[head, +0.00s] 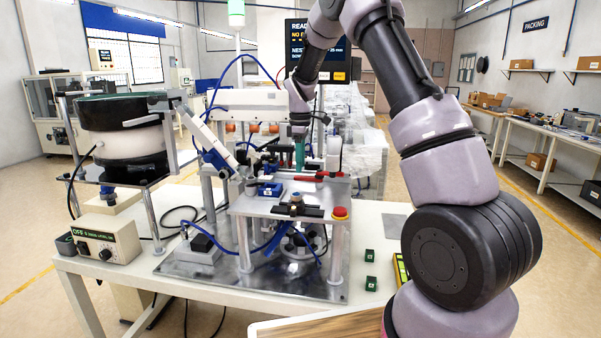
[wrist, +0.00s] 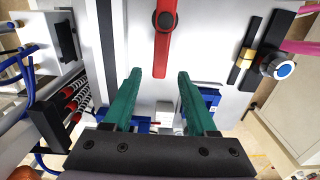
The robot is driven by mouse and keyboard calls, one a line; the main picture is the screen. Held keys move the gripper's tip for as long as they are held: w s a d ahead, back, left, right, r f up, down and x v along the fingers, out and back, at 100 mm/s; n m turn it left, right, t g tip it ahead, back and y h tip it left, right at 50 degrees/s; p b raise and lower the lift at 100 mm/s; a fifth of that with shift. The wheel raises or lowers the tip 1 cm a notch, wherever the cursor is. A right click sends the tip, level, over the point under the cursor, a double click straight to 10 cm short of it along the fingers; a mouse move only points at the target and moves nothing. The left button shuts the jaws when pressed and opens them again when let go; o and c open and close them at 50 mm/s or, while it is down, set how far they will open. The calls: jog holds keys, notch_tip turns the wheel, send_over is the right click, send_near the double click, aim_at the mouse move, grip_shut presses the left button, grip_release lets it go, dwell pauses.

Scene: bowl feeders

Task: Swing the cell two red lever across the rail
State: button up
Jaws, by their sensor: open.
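A red lever (wrist: 162,50) with a round black pivot knob lies over a pale metal plate in the wrist view. Its near end points down the picture. In the head view the red lever (head: 306,179) shows small on the raised machine platform, just beside my gripper (head: 299,158). My gripper, with green fingers (wrist: 159,76), is open and empty. The lever's near end appears between the two fingertips in the wrist view, with a gap on each side. I cannot tell the height gap. No cell number is readable on the lever.
A black clamp with a brass block (wrist: 243,58) and a blue-capped knob (wrist: 283,69) sit right of the lever. Spring-wrapped red fittings (wrist: 75,100) and blue hoses stand at left. A red button (head: 340,212) is at the platform's front corner; a bowl feeder (head: 122,145) stands left.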

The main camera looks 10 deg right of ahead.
jog(key=shift+f, duration=1.75)
grip_shut()
